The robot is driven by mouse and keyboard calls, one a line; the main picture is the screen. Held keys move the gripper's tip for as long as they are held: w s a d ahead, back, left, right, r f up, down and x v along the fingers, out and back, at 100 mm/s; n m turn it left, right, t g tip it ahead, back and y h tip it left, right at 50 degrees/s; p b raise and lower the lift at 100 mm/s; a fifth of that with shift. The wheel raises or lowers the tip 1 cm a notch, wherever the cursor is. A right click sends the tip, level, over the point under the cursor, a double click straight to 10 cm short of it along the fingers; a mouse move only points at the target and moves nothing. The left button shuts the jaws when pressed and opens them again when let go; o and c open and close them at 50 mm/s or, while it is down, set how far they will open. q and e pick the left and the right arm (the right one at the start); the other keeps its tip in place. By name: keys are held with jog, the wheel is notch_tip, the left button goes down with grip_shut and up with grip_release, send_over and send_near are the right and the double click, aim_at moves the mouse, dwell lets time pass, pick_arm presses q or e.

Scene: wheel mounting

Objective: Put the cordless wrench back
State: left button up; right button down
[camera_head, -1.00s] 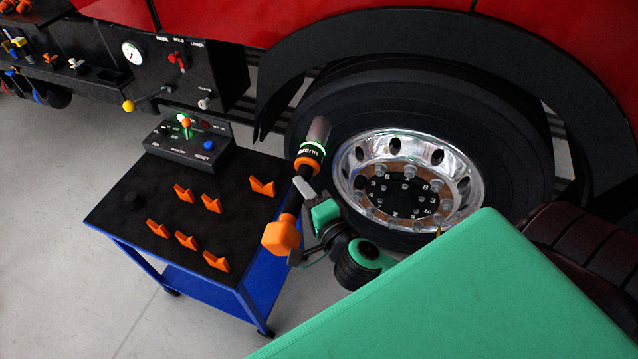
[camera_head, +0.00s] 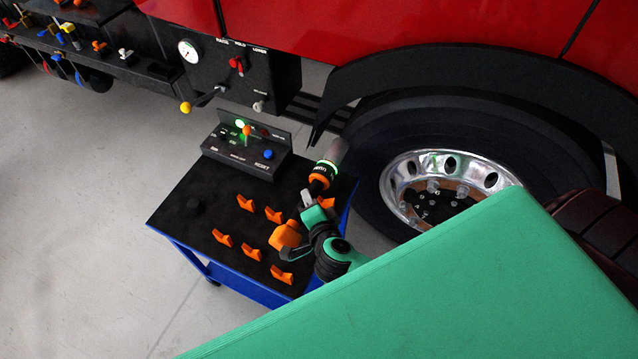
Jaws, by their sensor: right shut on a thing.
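The cordless wrench (camera_head: 319,180) has a grey cylindrical nose with a green lit ring, a black and orange body and an orange block (camera_head: 286,236) at its lower end. My right gripper (camera_head: 309,203) is shut on its middle. The wrench is tilted, nose up and to the right, over the right side of the cart (camera_head: 180,215). The cart has a black top with several orange V-shaped holders (camera_head: 222,238). The orange block overlaps the holders in the picture; I cannot tell whether it touches them. My left gripper is out of view.
A control box (camera_head: 246,150) with a lit green lamp stands at the cart's back. The truck wheel (camera_head: 440,190) is right of the cart. A black valve panel (camera_head: 240,70) hangs behind. My large green body part covers the lower right. Grey floor is clear at left.

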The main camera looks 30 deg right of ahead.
aim_at(294, 227)
jog(key=s+a+n+g+p, duration=0.1)
jog(key=a+p, duration=0.1)
jog(key=p, duration=0.1)
jog(key=s+a+f+n+g+h+p, duration=0.1)
jog(key=a+p, duration=0.1)
jog(key=p, duration=0.2)
jog(key=s+a+f+n+g+h+p, duration=0.1)
jog(key=a+g+p, duration=0.1)
jog(key=p, duration=0.2)
jog(key=shift+f, duration=0.15)
jog(key=shift+s+a+f+g+p, duration=0.3)
jog(key=shift+a+p, duration=0.15)
jog(key=shift+p, duration=0.25)
jog(key=shift+r+n+p, duration=0.2)
jog(key=shift+n+p, duration=0.1)
jog(key=shift+p, duration=0.15)
jog(key=shift+f+b, duration=2.75)
jog(key=shift+f, duration=1.8)
jog(key=shift+p, duration=0.3)
